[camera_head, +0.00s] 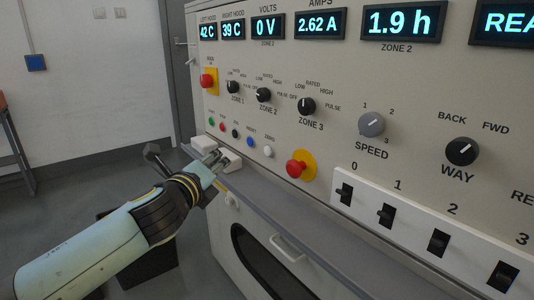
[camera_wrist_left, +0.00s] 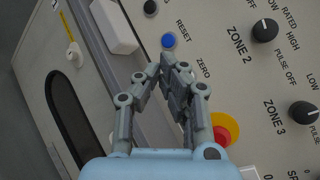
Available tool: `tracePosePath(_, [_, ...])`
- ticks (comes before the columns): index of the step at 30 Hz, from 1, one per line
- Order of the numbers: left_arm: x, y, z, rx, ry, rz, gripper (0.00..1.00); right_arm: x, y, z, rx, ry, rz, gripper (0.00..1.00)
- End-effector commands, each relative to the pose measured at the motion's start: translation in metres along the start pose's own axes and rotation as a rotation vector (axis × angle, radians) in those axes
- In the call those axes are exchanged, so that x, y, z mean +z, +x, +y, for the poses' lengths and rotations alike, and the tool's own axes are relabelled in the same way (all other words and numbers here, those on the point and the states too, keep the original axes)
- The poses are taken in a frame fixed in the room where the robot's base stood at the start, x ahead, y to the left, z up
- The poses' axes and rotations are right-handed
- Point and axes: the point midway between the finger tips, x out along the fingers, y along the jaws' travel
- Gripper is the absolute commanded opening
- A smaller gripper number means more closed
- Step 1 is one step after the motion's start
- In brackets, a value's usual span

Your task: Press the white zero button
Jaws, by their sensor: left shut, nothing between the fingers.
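The white zero button (camera_head: 268,152) is at the right end of the row of small round buttons low on the panel in the head view. In the left wrist view its ZERO label shows, but the button itself is hidden behind my fingers. My left gripper (camera_head: 214,157) is shut and empty, over the ledge in front of the panel, to the left of the zero button and apart from it in the head view. In the left wrist view its fingers (camera_wrist_left: 172,68) meet near the blue reset button (camera_wrist_left: 168,41). My right gripper is not in view.
White blocks (camera_head: 232,160) sit on the ledge by my left gripper. A red emergency button on a yellow plate (camera_head: 300,168) lies right of the zero button. Black zone knobs (camera_head: 263,95) are above; a white switch strip (camera_head: 412,221) is at lower right.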

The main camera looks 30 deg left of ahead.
Motion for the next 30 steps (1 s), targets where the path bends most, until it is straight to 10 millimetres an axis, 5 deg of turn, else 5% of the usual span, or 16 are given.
tracePosePath(18, [-0.031,0.058,-0.031,0.000,-0.003,0.000,0.00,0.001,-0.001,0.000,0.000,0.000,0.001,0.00])
tracePosePath(30, [-0.037,0.069,-0.037,0.000,0.000,0.000,0.00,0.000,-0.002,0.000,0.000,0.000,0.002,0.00])
